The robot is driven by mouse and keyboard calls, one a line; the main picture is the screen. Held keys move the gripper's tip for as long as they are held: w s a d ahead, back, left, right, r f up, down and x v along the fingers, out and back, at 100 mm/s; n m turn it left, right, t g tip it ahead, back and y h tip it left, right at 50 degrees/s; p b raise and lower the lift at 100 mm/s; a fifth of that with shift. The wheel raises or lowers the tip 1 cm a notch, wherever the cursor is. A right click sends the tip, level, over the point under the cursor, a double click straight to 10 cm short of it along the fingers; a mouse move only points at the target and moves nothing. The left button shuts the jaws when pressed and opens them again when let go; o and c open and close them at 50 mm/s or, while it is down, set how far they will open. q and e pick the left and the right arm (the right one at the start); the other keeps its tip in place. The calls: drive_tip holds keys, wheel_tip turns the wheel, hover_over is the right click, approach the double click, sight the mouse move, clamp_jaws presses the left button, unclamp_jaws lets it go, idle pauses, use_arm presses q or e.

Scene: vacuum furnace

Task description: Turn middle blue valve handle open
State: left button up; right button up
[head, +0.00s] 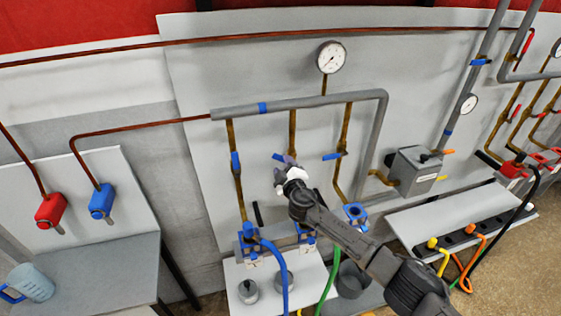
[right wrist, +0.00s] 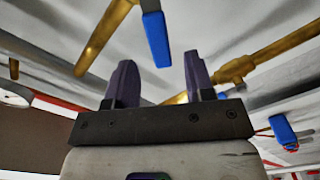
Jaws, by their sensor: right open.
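The middle blue valve handle (head: 279,157) sits on the middle brass pipe (head: 292,132) and points out to the left, partly hidden by my right gripper. My right gripper (head: 285,163) is open right at this handle. In the right wrist view, the blue handle (right wrist: 156,38) hangs in line with the gap between the two dark fingers (right wrist: 160,64). Its lower end reaches the level of the fingertips, and neither finger visibly touches it. The left blue handle (head: 235,163) lies along its pipe; the right one (head: 332,156) lies across its pipe. My left gripper is not in view.
A grey horizontal pipe (head: 300,103) and a pressure gauge (head: 331,57) are above. Blue (head: 272,256) and green (head: 329,280) hoses hang below. A grey box (head: 413,171) stands to the right.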

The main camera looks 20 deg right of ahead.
sight(280, 159)
drive_tip(key=shift+w+d+b, duration=0.15)
drive_tip(key=shift+w+b, duration=0.6)
drive_tip(key=shift+w, duration=1.3)
clamp_jaws()
